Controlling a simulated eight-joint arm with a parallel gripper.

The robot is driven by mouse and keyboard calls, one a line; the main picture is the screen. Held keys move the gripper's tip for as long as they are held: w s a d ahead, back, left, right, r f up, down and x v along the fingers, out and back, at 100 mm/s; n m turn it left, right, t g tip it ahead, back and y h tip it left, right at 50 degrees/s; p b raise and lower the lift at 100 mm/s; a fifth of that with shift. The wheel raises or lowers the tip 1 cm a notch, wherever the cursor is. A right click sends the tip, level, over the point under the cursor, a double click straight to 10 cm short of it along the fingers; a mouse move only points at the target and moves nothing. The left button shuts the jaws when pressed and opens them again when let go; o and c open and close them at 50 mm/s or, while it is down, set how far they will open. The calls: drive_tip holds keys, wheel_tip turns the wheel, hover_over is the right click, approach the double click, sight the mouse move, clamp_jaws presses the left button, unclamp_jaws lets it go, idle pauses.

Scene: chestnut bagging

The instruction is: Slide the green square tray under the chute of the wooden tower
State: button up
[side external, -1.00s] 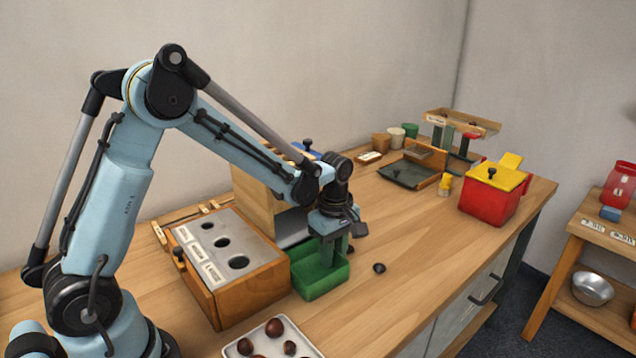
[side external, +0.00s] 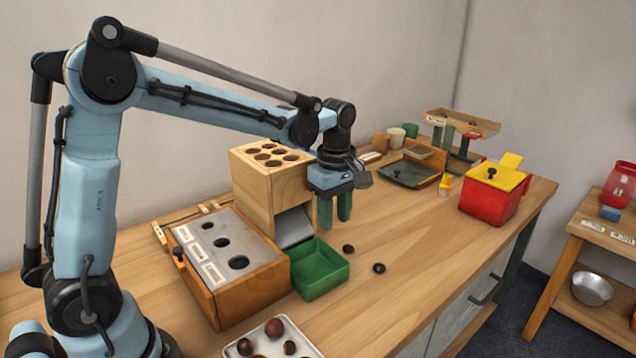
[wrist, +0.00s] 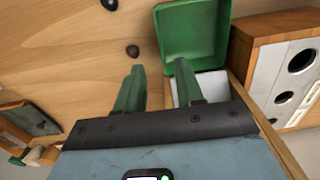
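The green square tray (side external: 336,283) sits on the table just in front of the grey chute (side external: 294,228) of the wooden tower (side external: 262,192). The tray's back edge is close to the chute's lower lip; I cannot tell how far the lip reaches over it. The tray looks empty, and its bare inside shows in the wrist view (wrist: 190,30). My gripper (side external: 335,226) hangs above the table, up and behind the tray, beside the tower. Its two green fingers point down with a gap between them and hold nothing. The wrist view also shows the gripper (wrist: 158,68) apart from the tray.
A wooden box with round holes (side external: 268,283) stands left of the tray. Two dark chestnuts (side external: 379,268) (side external: 348,249) lie on the table to its right. A white tray of chestnuts (side external: 310,353) is in front. A red box (side external: 487,205) stands far right. Mid-table is mostly clear.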

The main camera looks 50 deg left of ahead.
drive_tip(key=shift+r, duration=1.15)
